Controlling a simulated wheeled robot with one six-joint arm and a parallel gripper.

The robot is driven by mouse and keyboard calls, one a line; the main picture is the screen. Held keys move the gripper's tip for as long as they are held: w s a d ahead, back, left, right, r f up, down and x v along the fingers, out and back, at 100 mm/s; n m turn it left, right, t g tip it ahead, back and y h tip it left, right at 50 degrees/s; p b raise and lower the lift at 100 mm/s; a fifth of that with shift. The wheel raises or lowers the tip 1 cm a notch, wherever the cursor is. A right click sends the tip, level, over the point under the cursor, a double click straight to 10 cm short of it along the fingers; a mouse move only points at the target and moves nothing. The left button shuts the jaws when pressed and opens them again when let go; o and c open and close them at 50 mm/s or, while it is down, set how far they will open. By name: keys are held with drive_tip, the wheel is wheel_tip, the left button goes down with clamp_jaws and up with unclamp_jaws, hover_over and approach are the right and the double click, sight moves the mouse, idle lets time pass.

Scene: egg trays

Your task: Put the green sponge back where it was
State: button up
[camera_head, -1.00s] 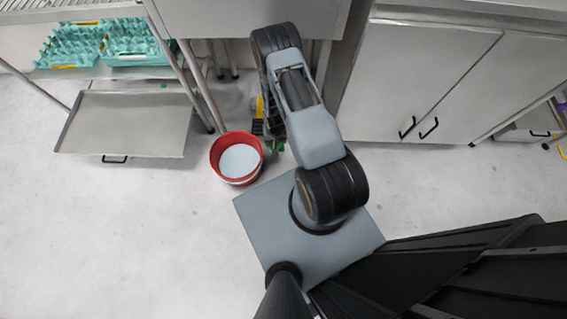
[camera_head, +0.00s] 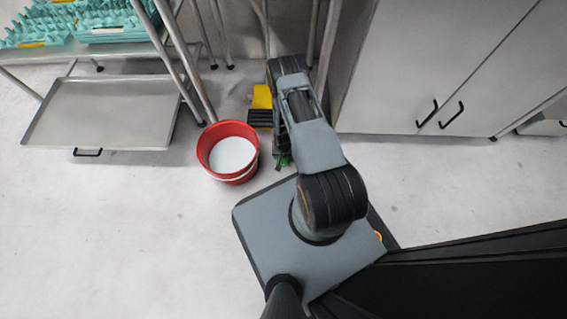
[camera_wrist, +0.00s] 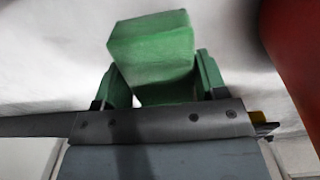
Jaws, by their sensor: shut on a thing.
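The green sponge (camera_wrist: 152,48) is a green block held at the fingers of my gripper (camera_wrist: 160,88) in the wrist view. The gripper's green finger pads lie on both sides of it, shut on it. In the head view a small green patch (camera_head: 285,160) shows beside my arm, low near the floor and right of the red bucket. Most of the gripper is hidden behind my arm there. The sponge's original place cannot be told from these frames.
A red bucket (camera_head: 208,170) with pale contents stands on the floor left of my arm; its side fills the wrist view's right edge. A yellow item (camera_head: 262,97) is behind it. Metal shelves (camera_head: 100,148) with teal trays (camera_head: 110,18) are left, cabinets (camera_head: 420,60) right. Floor left is clear.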

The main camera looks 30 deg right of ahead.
drive_tip(key=shift+f+b, duration=1.35)
drive_tip(key=shift+f, duration=1.8)
drive_tip(key=shift+f, duration=0.1)
drive_tip(key=o, duration=0.9)
drive_tip(key=shift+c, duration=0.2)
